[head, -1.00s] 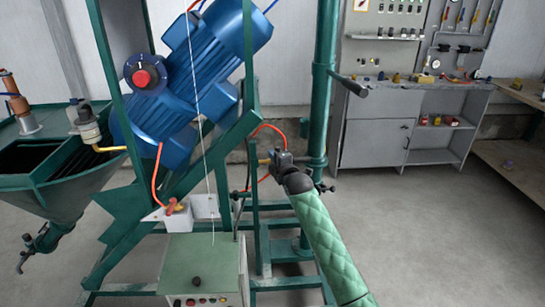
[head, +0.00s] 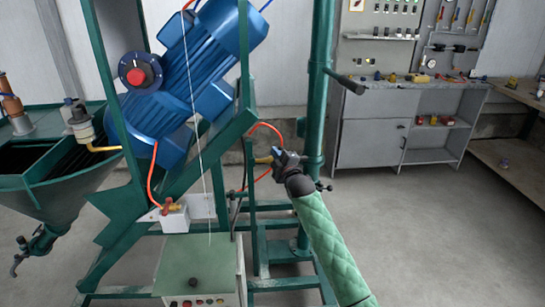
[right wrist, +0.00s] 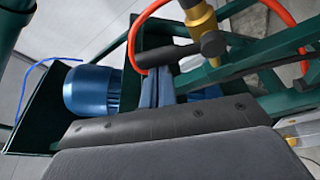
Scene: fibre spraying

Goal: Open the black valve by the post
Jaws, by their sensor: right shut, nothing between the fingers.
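The green post (head: 318,100) stands upright right of centre in the head view. Left of it, my right gripper (head: 277,154) is at the small valve by the post, largely covering it. Brass of this valve (head: 263,160) shows just left of my fingertips. In the right wrist view, the brass valve body (right wrist: 199,20) has a dark grey end, with a black handle-like bar (right wrist: 174,57) beside it. My right gripper (right wrist: 157,88) is shut and empty, its fingers close to that bar; I cannot tell whether they touch. My left gripper is out of view.
An orange-red hose (head: 268,127) curves close above my right gripper. A black lever (head: 346,82) sticks out from the post higher up. The blue motor (head: 180,80), green frame, control box (head: 200,262) and hopper (head: 50,190) fill the left. Floor at right is clear.

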